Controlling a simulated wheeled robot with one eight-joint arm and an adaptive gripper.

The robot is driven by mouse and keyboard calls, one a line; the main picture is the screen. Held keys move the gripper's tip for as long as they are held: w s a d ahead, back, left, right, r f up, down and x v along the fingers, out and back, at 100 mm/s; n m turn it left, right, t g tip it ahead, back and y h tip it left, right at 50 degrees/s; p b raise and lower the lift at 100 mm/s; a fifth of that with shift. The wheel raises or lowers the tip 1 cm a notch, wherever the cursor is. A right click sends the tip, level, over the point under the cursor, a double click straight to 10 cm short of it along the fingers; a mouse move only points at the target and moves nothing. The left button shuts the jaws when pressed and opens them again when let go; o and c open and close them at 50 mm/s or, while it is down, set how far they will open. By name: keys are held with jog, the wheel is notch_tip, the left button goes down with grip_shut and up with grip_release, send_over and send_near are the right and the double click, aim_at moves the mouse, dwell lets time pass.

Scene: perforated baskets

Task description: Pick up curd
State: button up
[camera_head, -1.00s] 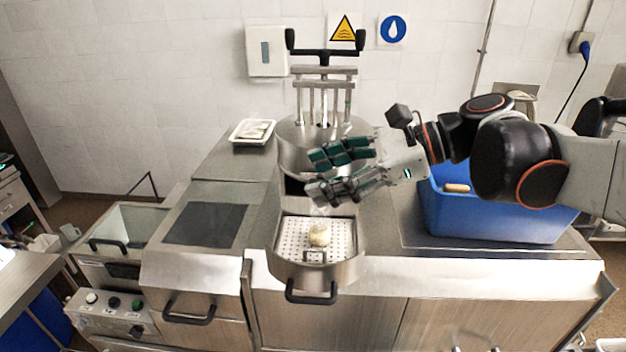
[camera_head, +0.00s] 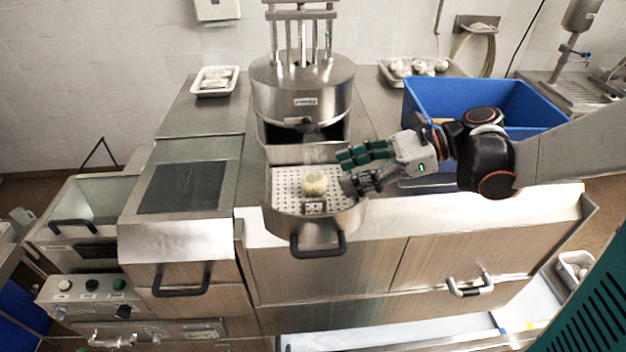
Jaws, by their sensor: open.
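The curd (camera_head: 314,184) is a small pale yellowish lump. It sits on the white perforated floor of the metal drawer basket (camera_head: 316,222), near its middle. My gripper (camera_head: 345,172) has dark fingers with green pads. It is open and empty, at the right rim of the basket, just right of the curd and apart from it. The fingers point left toward the curd.
The steel press cylinder (camera_head: 303,85) stands behind the basket. A blue crate (camera_head: 535,100) is behind my arm at right. White trays of pale pieces stand at back left (camera_head: 214,81) and back right (camera_head: 418,72). The dark panel (camera_head: 183,187) at left is clear.

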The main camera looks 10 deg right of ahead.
aim_at(324, 177)
jog(key=x, duration=0.4)
jog(key=p+x, duration=0.1)
jog(key=x, duration=0.3)
jog(key=shift+w+a+r, duration=0.1)
jog(key=shift+r, duration=0.15)
jog(key=shift+c, duration=0.6)
jog(key=c, duration=0.7)
